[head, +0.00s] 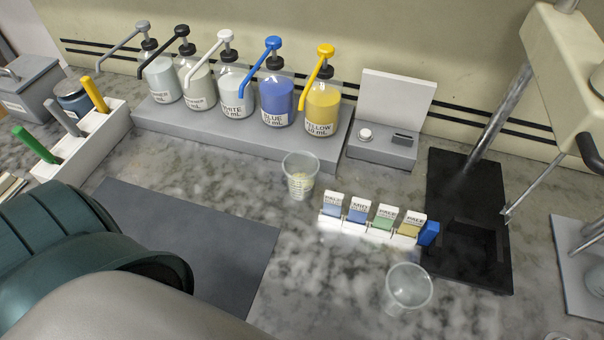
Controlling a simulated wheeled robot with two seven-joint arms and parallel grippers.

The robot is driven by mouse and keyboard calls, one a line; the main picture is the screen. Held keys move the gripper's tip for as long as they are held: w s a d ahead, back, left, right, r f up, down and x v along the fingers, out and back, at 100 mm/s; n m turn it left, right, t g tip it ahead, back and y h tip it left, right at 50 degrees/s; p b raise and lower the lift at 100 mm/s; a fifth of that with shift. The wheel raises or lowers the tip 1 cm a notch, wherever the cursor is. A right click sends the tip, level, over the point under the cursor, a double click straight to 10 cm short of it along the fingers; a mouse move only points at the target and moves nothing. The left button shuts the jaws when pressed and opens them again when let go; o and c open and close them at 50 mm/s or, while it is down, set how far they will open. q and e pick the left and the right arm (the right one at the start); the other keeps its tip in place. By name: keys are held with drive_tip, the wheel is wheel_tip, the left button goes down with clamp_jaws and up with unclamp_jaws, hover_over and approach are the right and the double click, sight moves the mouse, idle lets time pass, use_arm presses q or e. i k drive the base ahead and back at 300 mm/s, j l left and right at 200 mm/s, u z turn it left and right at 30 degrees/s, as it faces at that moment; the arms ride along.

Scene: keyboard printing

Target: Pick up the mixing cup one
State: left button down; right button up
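Two clear cups stand on the marble counter, and I cannot tell by any label which is mixing cup one. One cup (300,178) stands upright in front of the pump bottles; it has graduation marks and something pale yellowish low inside. The other cup (409,287) stands nearer to me on the right and looks empty. No gripper touches either cup. A large teal and grey part of my own arm fills the lower left, but neither of my grippers is in view.
Several pump bottles stand on a grey platform (240,137) at the back. A lit card rack (370,229) sits between the cups, beside a black press base (467,222). A dark mat (190,235) lies at left. A white tool holder (83,148) stands at far left.

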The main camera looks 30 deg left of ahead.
sight(301, 167)
drive_tip(key=k+j, duration=0.15)
drive_tip(key=k, duration=0.2)
drive_tip(key=k+j, duration=0.15)
drive_tip(key=k, duration=0.2)
drive_tip(key=k+j, duration=0.15)
drive_tip(key=k, duration=0.25)
drive_tip(key=j+z, duration=0.05)
